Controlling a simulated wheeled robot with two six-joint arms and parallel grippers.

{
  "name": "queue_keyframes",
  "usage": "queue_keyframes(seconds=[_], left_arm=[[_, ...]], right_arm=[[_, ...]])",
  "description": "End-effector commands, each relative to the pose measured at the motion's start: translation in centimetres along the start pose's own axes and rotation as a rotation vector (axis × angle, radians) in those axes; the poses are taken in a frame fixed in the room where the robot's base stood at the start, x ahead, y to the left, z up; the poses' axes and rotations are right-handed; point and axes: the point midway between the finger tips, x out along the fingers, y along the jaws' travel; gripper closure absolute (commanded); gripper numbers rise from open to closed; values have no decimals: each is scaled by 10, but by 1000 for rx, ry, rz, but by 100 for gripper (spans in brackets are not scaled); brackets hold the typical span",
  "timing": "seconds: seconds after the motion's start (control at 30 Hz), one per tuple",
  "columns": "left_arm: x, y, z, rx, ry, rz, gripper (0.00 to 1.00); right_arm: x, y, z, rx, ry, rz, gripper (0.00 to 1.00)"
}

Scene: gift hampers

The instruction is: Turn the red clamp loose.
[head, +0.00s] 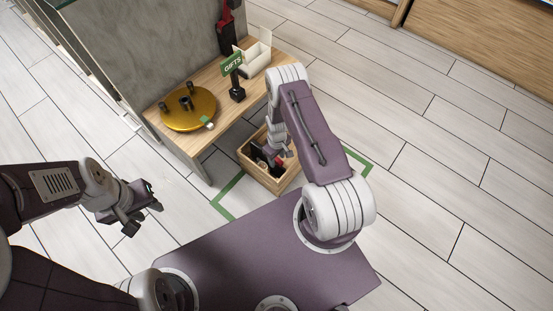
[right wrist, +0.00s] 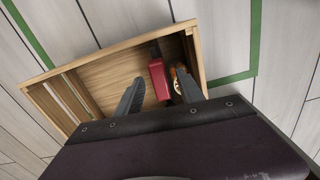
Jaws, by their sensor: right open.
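A red and black object (right wrist: 160,82), which looks like the red clamp, lies in the wooden crate (right wrist: 40,96) in the right wrist view. My right gripper (right wrist: 160,76) is open, with one finger on each side of the red body; I cannot tell whether they touch it. In the head view my right gripper (head: 273,154) is low in the crate (head: 251,169), partly hidden by my arm. My left gripper (head: 143,217) is apart from the crate, open and empty over the floor.
An orange-and-dark item (right wrist: 181,83) lies beside the red object. The wooden table (head: 218,118) holds a gold round stand (head: 187,115), a GIFTS sign (head: 232,64) and a cream box (head: 254,59). Another red and dark item (head: 226,35) stands by the grey panel. Floor at right is clear.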

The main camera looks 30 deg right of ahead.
Motion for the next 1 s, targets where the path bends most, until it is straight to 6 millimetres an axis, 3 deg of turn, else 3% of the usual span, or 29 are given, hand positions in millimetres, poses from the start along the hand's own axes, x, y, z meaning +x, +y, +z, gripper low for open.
queue_keyframes(seconds=[0.27,0.83,1.0], left_arm=[[-2,0,0,0,0,0,64],[-61,1,-6,0,0,0,64],[-62,1,-6,0,0,0,64]], right_arm=[[-2,0,0,0,0,0,55],[-69,0,0,1,0,0,55],[-71,0,0,1,-1,0,55]])
